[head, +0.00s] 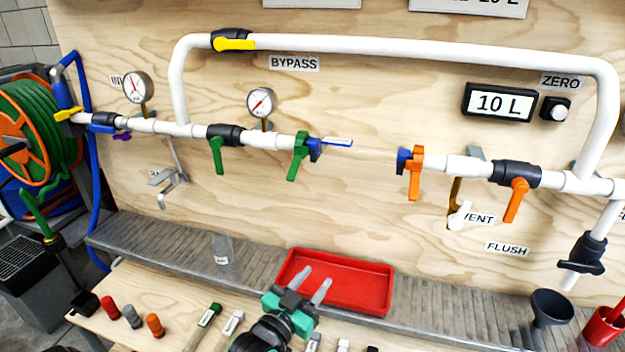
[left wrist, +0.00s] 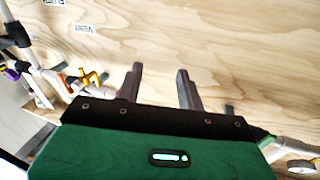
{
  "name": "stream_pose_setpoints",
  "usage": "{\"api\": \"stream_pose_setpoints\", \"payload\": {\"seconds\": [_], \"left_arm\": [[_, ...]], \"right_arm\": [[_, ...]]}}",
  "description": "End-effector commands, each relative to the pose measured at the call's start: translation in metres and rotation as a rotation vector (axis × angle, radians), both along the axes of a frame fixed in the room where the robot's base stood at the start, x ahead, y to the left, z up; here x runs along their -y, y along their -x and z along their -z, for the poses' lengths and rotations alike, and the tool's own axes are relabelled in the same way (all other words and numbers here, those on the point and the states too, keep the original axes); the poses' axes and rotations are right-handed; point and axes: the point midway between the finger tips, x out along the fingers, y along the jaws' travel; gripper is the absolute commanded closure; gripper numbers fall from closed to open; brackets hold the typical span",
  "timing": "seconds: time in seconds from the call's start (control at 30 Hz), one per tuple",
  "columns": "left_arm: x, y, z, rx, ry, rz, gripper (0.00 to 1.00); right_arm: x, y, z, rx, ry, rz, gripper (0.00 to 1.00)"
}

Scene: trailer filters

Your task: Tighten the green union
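The green union (head: 297,158) sits on the white pipe just left of the middle of the head view, its green lever pointing down. A blue part (head: 315,149) adjoins its right side, with a small blue-and-white tab (head: 337,142) beyond. The pipe has a gap to the right of this, up to an orange-handled union (head: 415,172) with a blue face. My left gripper (head: 312,284) is below the pipe, in front of the red tray and apart from the union. Its two fingers are apart and empty; they also show in the left wrist view (left wrist: 160,76). My right gripper is not in view.
A red tray (head: 375,290) lies on the grey ledge (head: 440,306) behind my left gripper. A clear container (head: 222,249) stands left of it. Small caps (head: 132,316) and tools (head: 208,318) lie on the table. A green-handled valve (head: 217,155) and gauge (head: 262,102) are near the union.

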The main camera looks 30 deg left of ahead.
Motion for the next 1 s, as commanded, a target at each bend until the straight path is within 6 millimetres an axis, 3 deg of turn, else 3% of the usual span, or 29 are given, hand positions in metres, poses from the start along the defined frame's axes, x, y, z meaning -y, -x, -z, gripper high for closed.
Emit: {"api": "stream_pose_setpoints", "payload": {"seconds": [0.2,0.4,0.67,1.0], "left_arm": [[-0.036,-0.008,-0.065,0.387,0.018,-0.107,0.62],[-0.063,0.002,-0.1,0.632,0.028,-0.202,0.62],[-0.074,0.005,-0.116,0.722,0.03,-0.242,0.62],[-0.083,-0.033,-0.157,0.723,0.031,-0.24,0.62]], "right_arm": [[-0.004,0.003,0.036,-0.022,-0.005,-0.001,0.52],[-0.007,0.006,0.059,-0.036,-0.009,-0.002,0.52],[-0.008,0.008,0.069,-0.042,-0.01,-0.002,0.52],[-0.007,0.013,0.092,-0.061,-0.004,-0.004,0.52]]}}
